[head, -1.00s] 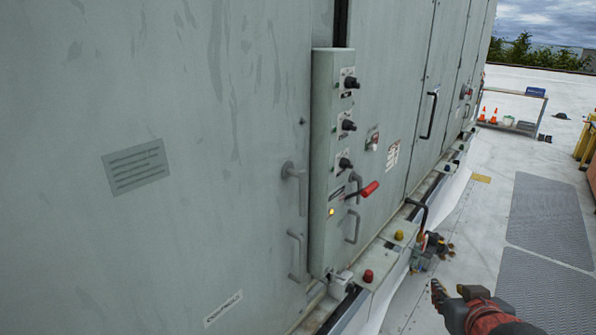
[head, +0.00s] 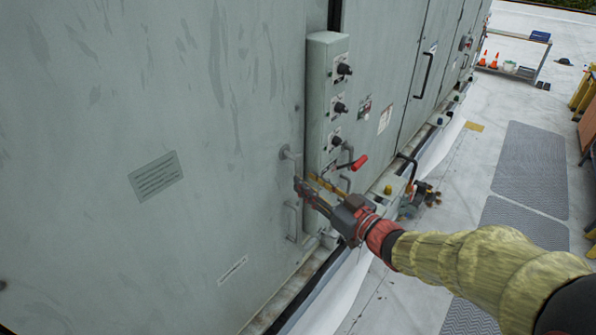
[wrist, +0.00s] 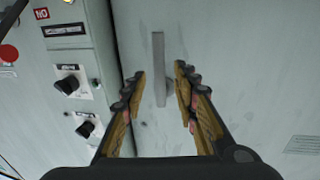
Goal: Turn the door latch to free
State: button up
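The grey door latch (head: 290,154) is on the large door panel, just left of the control box. In the wrist view, which appears upside down, the latch bar (wrist: 158,60) stands upright between my fingers. My gripper (head: 305,186) is open, with one finger on each side of the bar; the wrist view shows the gripper (wrist: 161,75) with gaps on both sides. I cannot tell how deep the bar sits between the fingertips.
A ledge with a yellow knob (head: 388,189) and pipe fittings lies below right. Deck mats (head: 530,165) lie farther right.

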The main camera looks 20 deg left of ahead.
aim_at(300, 176)
jog(key=x, duration=0.5)
jog(key=shift+d, duration=0.1)
jog(key=c, duration=0.4)
jog(key=c, duration=0.3)
grip_shut()
